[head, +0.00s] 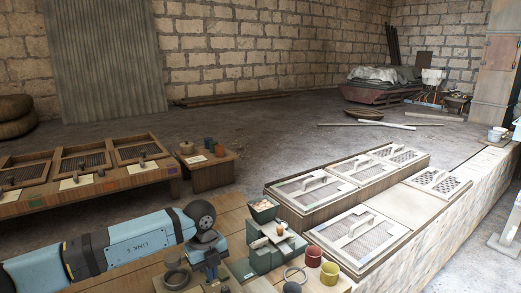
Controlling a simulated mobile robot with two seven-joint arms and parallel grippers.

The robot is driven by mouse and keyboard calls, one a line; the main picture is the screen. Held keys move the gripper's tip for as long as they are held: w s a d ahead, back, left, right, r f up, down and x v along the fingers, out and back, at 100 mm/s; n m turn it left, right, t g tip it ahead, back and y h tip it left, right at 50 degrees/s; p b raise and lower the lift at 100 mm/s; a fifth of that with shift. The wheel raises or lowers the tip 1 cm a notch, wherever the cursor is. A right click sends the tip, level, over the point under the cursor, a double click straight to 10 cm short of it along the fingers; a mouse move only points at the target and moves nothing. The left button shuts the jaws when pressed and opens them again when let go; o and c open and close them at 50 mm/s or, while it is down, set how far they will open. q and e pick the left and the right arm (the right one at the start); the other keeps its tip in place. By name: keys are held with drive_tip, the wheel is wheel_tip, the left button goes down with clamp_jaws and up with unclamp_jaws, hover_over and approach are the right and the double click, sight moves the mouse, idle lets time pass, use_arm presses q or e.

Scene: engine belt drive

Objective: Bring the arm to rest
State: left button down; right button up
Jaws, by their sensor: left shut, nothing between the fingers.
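My left arm (125,246), light blue with dark bands, comes in from the left and bends down at a dark round wrist joint. My left gripper (211,270) points down at the wooden bench, just left of a grey-green block assembly (264,257). It is shut and holds nothing; its fingertips are small and hard to make out. A dark ring-shaped part (176,278) lies to its left. My right gripper is not in view.
A red cup (314,256) and a yellow cup (329,272) stand right of the blocks, near a thin ring (295,275). Mesh-lidded boxes (358,232) with handles line the right side. A low wooden table (95,194) with mesh panels stands at left. The floor behind is mostly open.

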use_arm(q)
drive_tip(key=s+d+f+m+g+h, duration=0.2)
drive_tip(key=s+d+f+g+h, duration=0.15)
drive_tip(key=s+d+h, duration=0.65)
drive_tip(key=s+d+r+n+t+h, duration=0.5)
drive_tip(key=s+d+n+t+h, duration=0.15)
drive_tip(key=d+h, duration=0.2)
drive_tip(key=a+f+n+t+y, duration=1)
drive_tip(key=a+n+t, duration=0.4)
drive_tip(key=n, duration=0.4)
drive_tip(key=s+a+f+n+g+y, duration=0.55)
drive_tip(key=s+a+f, duration=0.55)
drive_tip(key=s+f, duration=0.3)
wheel_tip(320, 180, up, 14)
drive_tip(key=m+p, duration=0.1)
drive_tip(key=p, duration=1.3)
drive_tip(key=shift+s+a+m+y, duration=0.25)
drive_tip(key=shift+s+m+y, duration=0.05)
drive_tip(key=shift+y, duration=0.1)
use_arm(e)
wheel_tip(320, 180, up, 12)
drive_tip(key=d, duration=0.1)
